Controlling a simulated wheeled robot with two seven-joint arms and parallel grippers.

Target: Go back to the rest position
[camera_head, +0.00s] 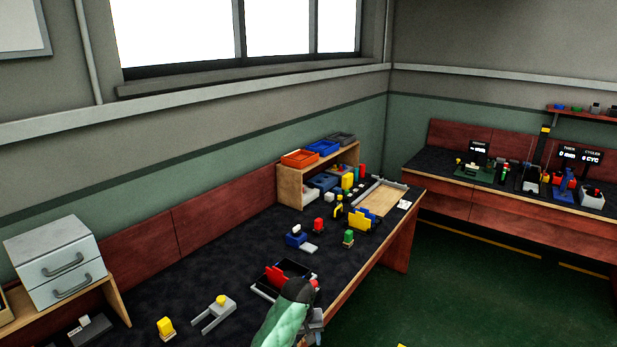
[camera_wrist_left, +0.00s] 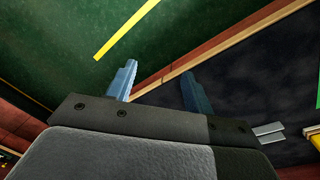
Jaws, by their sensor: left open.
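My left gripper (camera_head: 314,322) is low in the middle of the head view, at the front edge of the dark workbench (camera_head: 235,250), behind my green forearm. In the left wrist view the two blue-grey fingers of the gripper (camera_wrist_left: 157,86) stand apart with nothing between them. One finger is over the green floor and the other over the dark bench top. My right gripper is in neither view.
A black tray with a red part (camera_head: 276,274) lies close to my left gripper. A grey fork-shaped fixture (camera_head: 214,315) and yellow block (camera_head: 166,328) stand to its left. Several small coloured parts are farther along the bench. Green floor (camera_head: 440,290) is open at right.

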